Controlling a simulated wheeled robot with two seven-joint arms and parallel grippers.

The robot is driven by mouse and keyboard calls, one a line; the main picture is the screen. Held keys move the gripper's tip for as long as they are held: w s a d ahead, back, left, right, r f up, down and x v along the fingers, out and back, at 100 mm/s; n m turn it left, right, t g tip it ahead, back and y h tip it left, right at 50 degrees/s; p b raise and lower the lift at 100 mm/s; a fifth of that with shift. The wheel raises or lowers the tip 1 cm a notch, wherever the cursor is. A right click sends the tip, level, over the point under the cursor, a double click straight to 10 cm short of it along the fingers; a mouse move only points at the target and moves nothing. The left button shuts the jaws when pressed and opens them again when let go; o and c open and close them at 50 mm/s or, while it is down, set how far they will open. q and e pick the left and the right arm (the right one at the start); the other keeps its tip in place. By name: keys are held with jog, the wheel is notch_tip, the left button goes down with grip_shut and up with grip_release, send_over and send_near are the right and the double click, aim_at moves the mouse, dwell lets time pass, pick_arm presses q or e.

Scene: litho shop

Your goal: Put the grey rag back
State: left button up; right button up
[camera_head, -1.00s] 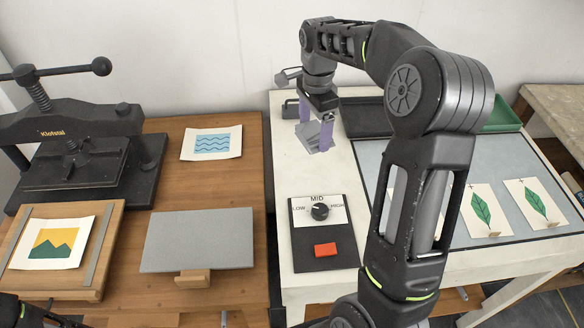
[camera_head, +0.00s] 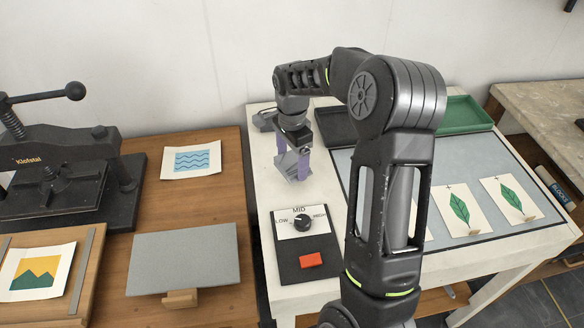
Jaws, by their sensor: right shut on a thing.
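My right gripper (camera_head: 293,160) points down over the left part of the white-topped table (camera_head: 268,184), behind the control panel. Its two purple fingers are shut on a small grey piece, the grey rag (camera_head: 290,164). The rag shows between and below the fingers, at or just above the table top; I cannot tell whether it touches. Part of it is hidden by the fingers. My left gripper is not in view.
A black tray (camera_head: 336,126) and a green tray (camera_head: 463,116) stand at the back. A panel with a dial and red button (camera_head: 310,260) lies in front of the gripper. Leaf prints (camera_head: 459,209) lie at right. A press (camera_head: 62,170) stands on the wooden table.

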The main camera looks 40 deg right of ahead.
aim_at(292, 163)
jog(key=shift+f+p, duration=0.35)
jog(key=shift+f, duration=1.5)
jog(key=shift+f, duration=0.2)
jog(key=o, duration=1.4)
jog(key=shift+r, duration=0.1)
notch_tip(292, 163, up, 12)
jog(key=shift+r+b, duration=0.15)
jog(key=shift+b, duration=0.6)
